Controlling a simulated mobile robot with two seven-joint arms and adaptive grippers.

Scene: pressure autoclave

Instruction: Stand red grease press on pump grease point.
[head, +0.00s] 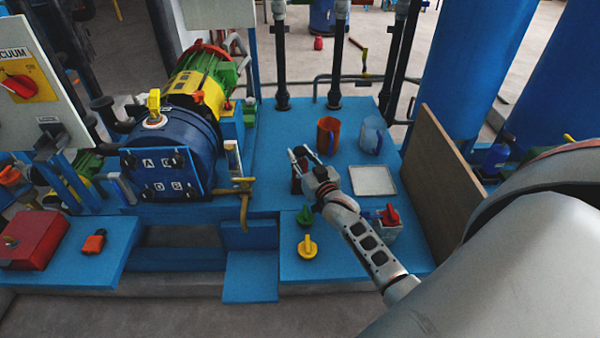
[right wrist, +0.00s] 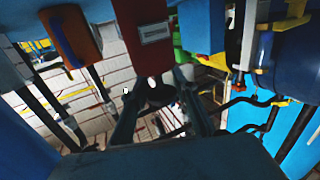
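My right gripper (head: 303,158) is low over the right part of the blue skid deck. A dark red body with a pale label (right wrist: 143,35), likely the red grease press, shows in the right wrist view beyond the fingers. A round black part shows between the fingertips (right wrist: 160,92); whether they touch it is not clear. In the head view the dark red body (head: 296,184) is largely hidden by the gripper. The blue pump (head: 170,150) stands left, with a yellow-topped fitting (head: 153,107) on it; I cannot tell whether this is the grease point. My left gripper is not in view.
A yellow knob (head: 307,247) and a red-handled pale box (head: 388,222) are in front. A brown board (head: 440,185) stands right.

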